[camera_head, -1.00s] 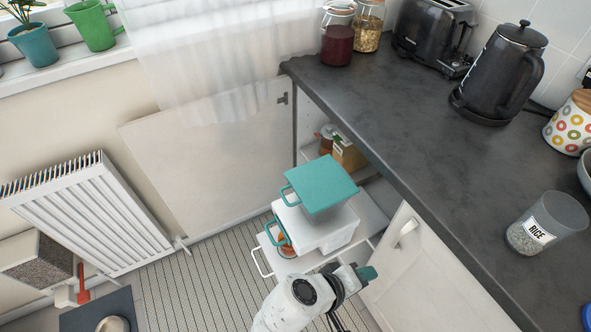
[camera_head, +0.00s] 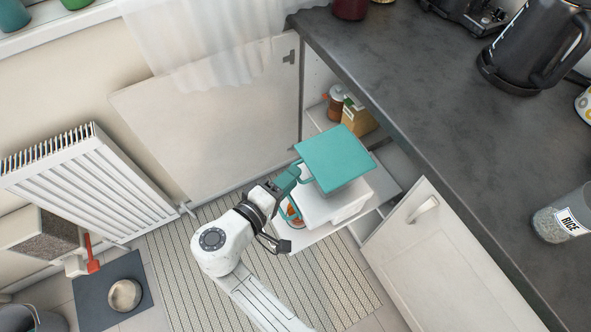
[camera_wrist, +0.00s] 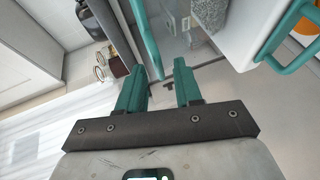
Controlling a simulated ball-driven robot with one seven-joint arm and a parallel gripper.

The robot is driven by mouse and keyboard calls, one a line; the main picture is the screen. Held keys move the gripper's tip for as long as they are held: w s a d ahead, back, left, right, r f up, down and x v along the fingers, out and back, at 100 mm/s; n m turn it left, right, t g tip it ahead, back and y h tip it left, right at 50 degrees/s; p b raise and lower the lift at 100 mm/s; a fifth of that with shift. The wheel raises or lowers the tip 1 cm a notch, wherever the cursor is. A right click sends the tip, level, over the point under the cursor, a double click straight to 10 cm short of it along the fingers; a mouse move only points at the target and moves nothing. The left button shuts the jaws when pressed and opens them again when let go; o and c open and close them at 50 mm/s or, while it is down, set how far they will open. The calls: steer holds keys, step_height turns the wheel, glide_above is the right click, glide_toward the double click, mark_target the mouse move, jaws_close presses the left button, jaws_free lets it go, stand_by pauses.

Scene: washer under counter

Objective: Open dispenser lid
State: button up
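The dispenser (camera_head: 338,206) is a white box with a square teal lid (camera_head: 335,158), on a shelf of the open cabinet under the counter. The lid sits above the white body and looks tilted. My gripper (camera_head: 292,178) is at the lid's left side, by its teal handle. In the wrist view, my gripper (camera_wrist: 160,68) has its two teal fingers apart, and a thin teal bar (camera_wrist: 147,38) runs down to the gap between the fingertips. I cannot tell whether they touch it. A second teal handle (camera_wrist: 287,50) shows at the right on the white body.
The cabinet door (camera_head: 440,250) with a handle stands open at the right. A white panel (camera_head: 210,115) stands at the left behind the dispenser. The dark counter (camera_head: 420,90) overhangs the right. A jar and a box (camera_head: 357,116) stand inside. A radiator (camera_head: 85,185) is at the left.

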steer(key=shift+x, duration=1.45)
steer(key=shift+s+d, duration=0.1)
steer(key=c, duration=0.6)
steer(key=shift+f, duration=0.1)
jaws_close()
